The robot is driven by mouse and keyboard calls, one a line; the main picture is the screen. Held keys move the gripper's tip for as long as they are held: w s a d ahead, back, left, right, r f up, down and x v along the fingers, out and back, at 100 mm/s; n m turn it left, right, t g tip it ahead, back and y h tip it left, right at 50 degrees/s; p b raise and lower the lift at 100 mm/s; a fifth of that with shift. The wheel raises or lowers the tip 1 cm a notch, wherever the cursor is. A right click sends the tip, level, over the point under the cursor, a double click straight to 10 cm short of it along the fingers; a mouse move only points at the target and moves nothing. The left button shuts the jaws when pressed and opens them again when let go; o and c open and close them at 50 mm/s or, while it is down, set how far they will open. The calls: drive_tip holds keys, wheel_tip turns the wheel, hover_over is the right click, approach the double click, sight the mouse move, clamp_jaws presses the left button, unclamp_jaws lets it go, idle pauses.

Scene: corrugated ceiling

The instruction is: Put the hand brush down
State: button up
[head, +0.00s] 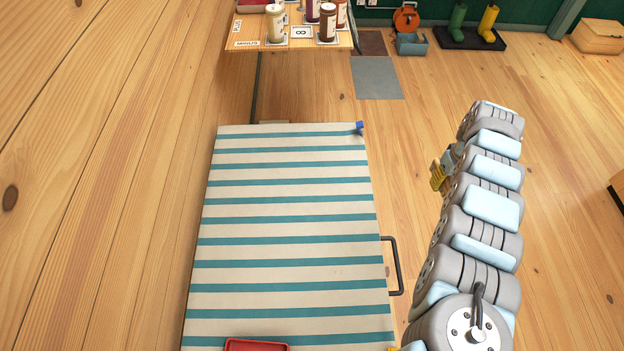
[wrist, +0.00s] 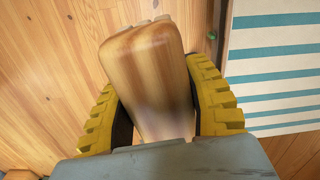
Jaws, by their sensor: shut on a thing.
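The hand brush (wrist: 147,75) shows in the wrist view as a pale wooden block with rounded corners. My gripper (wrist: 152,85) has its yellow ribbed fingers on both sides of it and is shut on it. No bristles can be made out. In the head view, my gripper (head: 438,177) is a small yellow patch left of my arm, mostly hidden by it. It is to the right of the striped table (head: 290,220), out past its right edge. In the wrist view the striped cloth (wrist: 275,60) lies at the right, apart from the brush.
The striped tabletop is mostly clear. A red tray (head: 255,345) is at its near edge, a blue clip (head: 360,128) at its far right corner, and a dark handle (head: 396,266) juts from its right side. A farther table (head: 262,30) holds several jars.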

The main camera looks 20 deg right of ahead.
drive_tip(key=shift+w+a+f, duration=0.15)
drive_tip(key=shift+w+a, duration=0.1)
drive_tip(key=shift+a, duration=0.1)
idle(0.3)
drive_tip(key=shift+w, duration=0.3)
drive_tip(key=shift+w+a+n, duration=0.2)
drive_tip(key=shift+w+n, duration=0.05)
drive_tip(key=shift+n, duration=0.05)
drive_tip(key=shift+w+a, duration=0.1)
drive_tip(key=shift+a, duration=0.2)
drive_tip(key=shift+w, duration=0.3)
drive_tip(key=shift+w+a+p, duration=0.15)
drive_tip(key=shift+w+p, duration=0.15)
drive_tip(key=shift+w, duration=0.05)
drive_tip(key=shift+w+a+f, duration=0.1)
drive_tip(key=shift+w+a, duration=0.1)
